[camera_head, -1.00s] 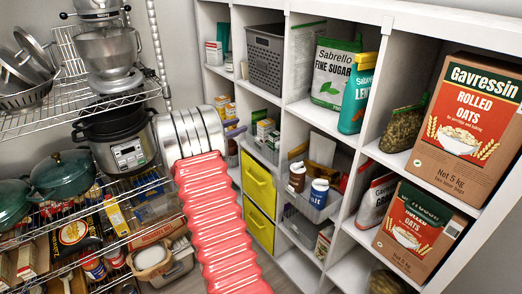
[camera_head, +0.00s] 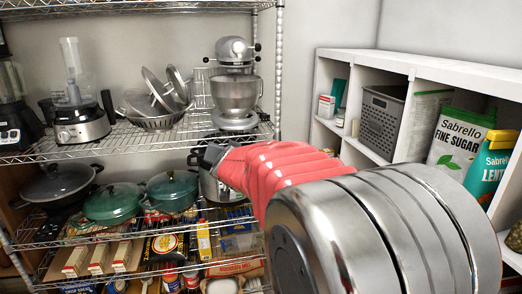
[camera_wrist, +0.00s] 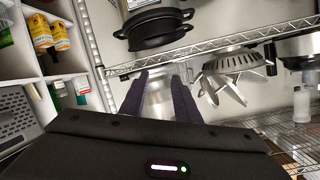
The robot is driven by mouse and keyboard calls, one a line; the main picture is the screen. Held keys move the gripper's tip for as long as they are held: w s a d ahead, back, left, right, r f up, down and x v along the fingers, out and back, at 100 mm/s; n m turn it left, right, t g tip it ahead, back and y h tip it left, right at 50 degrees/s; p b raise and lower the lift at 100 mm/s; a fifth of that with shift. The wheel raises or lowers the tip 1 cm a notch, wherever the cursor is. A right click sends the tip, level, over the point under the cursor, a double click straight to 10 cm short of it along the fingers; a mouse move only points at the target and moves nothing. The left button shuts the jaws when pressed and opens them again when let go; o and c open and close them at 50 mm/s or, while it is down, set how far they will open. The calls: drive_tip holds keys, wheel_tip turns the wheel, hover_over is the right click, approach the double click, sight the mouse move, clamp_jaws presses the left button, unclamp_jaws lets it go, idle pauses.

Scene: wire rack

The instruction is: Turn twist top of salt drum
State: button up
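Small round drums with blue, white and red labels stand on the low wire shelf in the head view, one of them at the front (camera_head: 171,282). I cannot read which is the salt drum, and no twist top shows clearly. My gripper (camera_wrist: 160,77) shows in the wrist view with its two dark fingers apart and nothing held between them. A shiny metal bowl shape (camera_wrist: 158,98) is seen behind the gap. No drum shows in the wrist view.
The stand mixer (camera_head: 236,85) and a food processor (camera_head: 80,100) stand on the upper wire shelf. Green pots (camera_head: 113,203) sit on the shelf below. A white cubby unit (camera_head: 440,68) stands at the right with a grey basket (camera_head: 383,122) and a sugar bag (camera_head: 457,140).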

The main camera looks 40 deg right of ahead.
drive_tip(key=s+a+f+n+g+y, duration=0.1)
drive_tip(key=s+a+f+n+y, duration=0.15)
drive_tip(key=s+a, duration=0.5)
drive_tip(key=s+a+f+n+g+y, duration=0.1)
drive_tip(key=s+a+n+y, duration=0.35)
drive_tip(key=a, duration=0.65)
drive_tip(key=s+a+f+n+g, duration=0.1)
drive_tip(key=s+f+g, duration=0.1)
drive_tip(key=s, duration=0.5)
drive_tip(key=s+a+f+n+g, duration=0.1)
drive_tip(key=s+f, duration=0.3)
drive_tip(key=s, duration=0.4)
drive_tip(key=s+a+f+g, duration=0.2)
drive_tip(key=s+a+f, duration=0.1)
drive_tip(key=s, duration=0.4)
drive_tip(key=shift+s+a+n+g+h, duration=0.2)
drive_tip(key=shift+n+g+h, duration=0.1)
drive_tip(key=shift+n, duration=0.1)
drive_tip(key=shift+o, duration=0.3)
drive_tip(key=shift+d, duration=0.1)
